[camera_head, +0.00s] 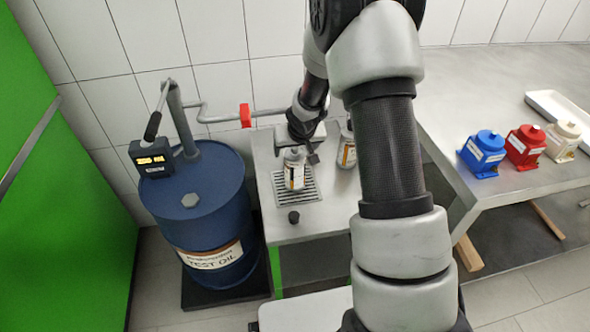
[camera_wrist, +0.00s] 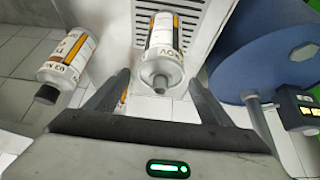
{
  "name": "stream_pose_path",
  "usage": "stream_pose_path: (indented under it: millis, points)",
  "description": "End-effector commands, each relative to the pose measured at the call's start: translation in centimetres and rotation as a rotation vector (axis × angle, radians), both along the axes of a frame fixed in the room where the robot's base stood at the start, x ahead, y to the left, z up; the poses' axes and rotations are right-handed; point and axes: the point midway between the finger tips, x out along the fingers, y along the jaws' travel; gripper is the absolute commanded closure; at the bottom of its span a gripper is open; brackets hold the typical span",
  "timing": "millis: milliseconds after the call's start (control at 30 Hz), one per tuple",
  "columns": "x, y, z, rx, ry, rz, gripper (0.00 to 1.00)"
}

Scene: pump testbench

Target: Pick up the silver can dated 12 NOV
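Two silver cans with white, orange and black labels stand on the steel bench. One can (camera_head: 295,173) is on the slotted grate; in the wrist view it (camera_wrist: 164,42) lies ahead between my fingertips, its bare grey neck toward me. "NOV" shows on its shoulder, but its day number is not readable. The other can (camera_head: 347,153) stands to the right, partly hidden by my arm; in the wrist view it (camera_wrist: 68,62) is at the left with a black cap and lettering too blurred to read surely. My gripper (camera_wrist: 159,78) is open, with gaps beside the grate can.
A blue oil drum (camera_head: 205,220) with a pump and lit meter (camera_head: 152,158) stands left. A small black cap-like piece (camera_head: 293,217) sits in front of the grate (camera_head: 312,187). Blue, red and cream containers (camera_head: 483,155) stand on the right-hand table.

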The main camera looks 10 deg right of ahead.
Motion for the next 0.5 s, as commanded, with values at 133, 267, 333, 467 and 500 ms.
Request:
stream_pose_path:
  millis: [133,267,333,467,500]
  points:
    - [-0.02,0.01,0.01,0.000,0.000,0.000,0.51]
    - [-0.03,0.01,0.01,0.000,0.000,0.000,0.73]
    - [-0.03,0.01,0.02,0.000,0.000,0.000,0.85]
    - [0.02,0.02,0.08,0.001,-0.001,0.000,0.96]
    - [0.02,0.02,0.08,0.001,-0.001,0.000,0.97]
